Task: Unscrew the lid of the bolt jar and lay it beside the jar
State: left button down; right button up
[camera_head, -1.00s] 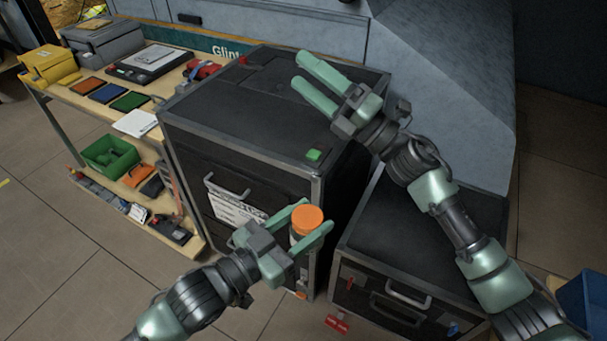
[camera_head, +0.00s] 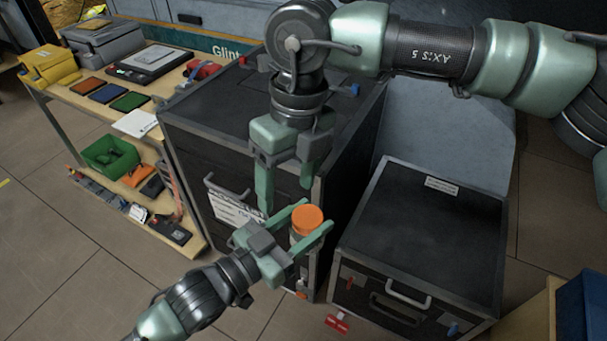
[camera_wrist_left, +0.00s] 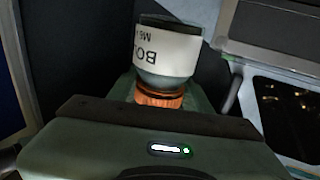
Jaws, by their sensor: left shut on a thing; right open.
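The bolt jar shows in the left wrist view (camera_wrist_left: 170,50) with a white label partly reading "BO" and "M6". Its orange lid (camera_head: 307,219) is on the jar, seen from above in the head view. My left gripper (camera_head: 315,214) is shut on the jar, one finger on each side, holding it in front of the tall black case. My right gripper (camera_head: 287,196) is open and empty, fingers pointing down, just above and slightly left of the lid in the picture. Most of the jar body is hidden by the left fingers in the head view.
The tall black case (camera_head: 215,125) stands behind the jar. A lower black case (camera_head: 425,230) with a clear top stands to the right. A wooden shelf (camera_head: 75,98) with several items is at the left. A blue bin (camera_head: 582,305) is at the lower right.

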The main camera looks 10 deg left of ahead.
aim_at(304, 215)
jog(key=shift+w+d+r+m+t+h, duration=0.1)
jog(key=shift+w+d+m+t+h, duration=0.1)
jog(key=shift+w+d+h, duration=0.25)
jog(key=shift+w+d+r+m+t+h, duration=0.1)
jog(key=shift+w+d+t+h, duration=0.1)
jog(key=shift+d, duration=0.4)
jog(key=shift+d+f, duration=0.15)
jog(key=shift+f, duration=3.8)
grip_shut()
jog(key=c, duration=1.5)
grip_release()
jog(key=shift+s+a+n, duration=0.15)
jog(key=shift+a+n, duration=0.05)
jog(key=shift+n, duration=1.4)
jog(key=o, duration=1.6)
jog(key=shift+d, duration=0.15)
